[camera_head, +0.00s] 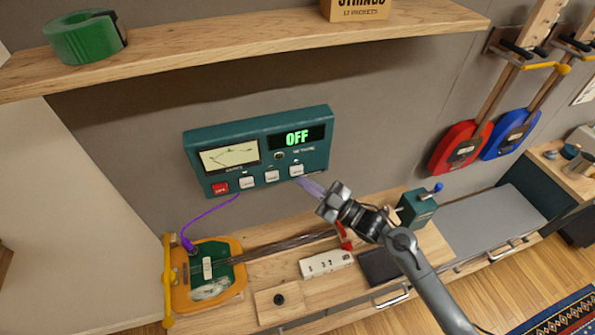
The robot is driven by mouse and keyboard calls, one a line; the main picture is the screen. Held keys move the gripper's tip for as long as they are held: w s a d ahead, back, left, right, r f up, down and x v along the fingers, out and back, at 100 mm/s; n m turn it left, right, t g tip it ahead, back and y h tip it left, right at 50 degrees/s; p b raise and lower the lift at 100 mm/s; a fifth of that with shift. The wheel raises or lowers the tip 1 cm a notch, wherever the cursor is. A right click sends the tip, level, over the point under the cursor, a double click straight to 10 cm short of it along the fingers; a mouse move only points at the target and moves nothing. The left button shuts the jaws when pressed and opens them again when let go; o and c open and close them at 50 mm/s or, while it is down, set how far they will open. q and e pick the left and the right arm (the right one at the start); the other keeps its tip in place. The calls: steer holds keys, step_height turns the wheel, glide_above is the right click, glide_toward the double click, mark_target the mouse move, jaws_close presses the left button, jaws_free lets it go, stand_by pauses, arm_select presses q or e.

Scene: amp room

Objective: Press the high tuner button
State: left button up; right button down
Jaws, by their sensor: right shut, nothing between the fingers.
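The teal tuner (259,150) is on the grey wall, with a dial on its left and a display reading OFF in green. Along its lower edge are a red button (220,188) and three white buttons. Their labels are too small to read. The rightmost white button (297,170) is closest to my right gripper (304,183). My right gripper is shut and empty, its tips just below and right of that button. I cannot tell whether they touch the tuner. My left gripper is not in view.
A wooden shelf (230,50) overhangs above. A purple cable (224,205) runs from the tuner to a yellow-green guitar (205,285) on the bench. A white power strip (326,264) lies below. Red (460,148) and blue (510,133) guitars hang at right.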

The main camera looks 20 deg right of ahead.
steer(key=shift+w, duration=0.1)
steer(key=shift+w, duration=0.3)
steer(key=shift+w+b, duration=0.4)
stand_by(0.7)
steer(key=shift+s, duration=0.1)
stand_by(0.3)
steer(key=shift+s+p, duration=0.55)
steer(key=shift+s, duration=0.2)
